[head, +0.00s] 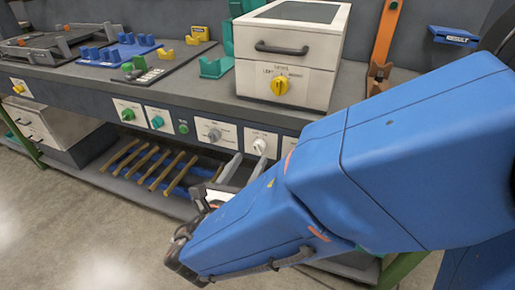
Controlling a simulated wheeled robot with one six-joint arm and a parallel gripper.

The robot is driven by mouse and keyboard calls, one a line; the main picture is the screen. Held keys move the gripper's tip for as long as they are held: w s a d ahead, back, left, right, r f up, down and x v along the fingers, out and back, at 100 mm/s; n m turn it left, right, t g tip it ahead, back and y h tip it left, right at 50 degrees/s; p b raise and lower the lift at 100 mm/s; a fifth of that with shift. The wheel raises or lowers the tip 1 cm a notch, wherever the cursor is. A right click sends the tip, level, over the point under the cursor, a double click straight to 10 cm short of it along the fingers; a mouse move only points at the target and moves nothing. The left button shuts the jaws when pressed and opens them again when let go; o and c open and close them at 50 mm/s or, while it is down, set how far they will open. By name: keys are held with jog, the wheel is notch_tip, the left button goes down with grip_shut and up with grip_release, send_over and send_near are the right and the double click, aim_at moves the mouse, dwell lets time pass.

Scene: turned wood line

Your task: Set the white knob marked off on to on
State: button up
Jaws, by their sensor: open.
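The white knob (259,146) is on a small white plate (272,141) on the bench's front panel, right of centre in the head view. Small marks above it are too fine to read, and I cannot tell which way it points. My gripper (250,158) is open, its two grey fingers reaching up toward the knob from below. The fingertips appear close to the knob, one on each side of its lower part. I cannot tell whether they touch it. Nothing shows held between the fingers.
A grey knob (214,134) sits on the plate to the left, with a green button (183,129), a teal knob (157,121) and a green knob (127,114) further left. A white box (308,62) with a yellow knob (280,87) stands above. Slatted shelf (150,168) below.

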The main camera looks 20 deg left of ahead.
aim_at(256, 150)
jog(key=shift+w+d, duration=0.2)
jog(key=shift+w, duration=2.5)
jog(key=c, duration=1.1)
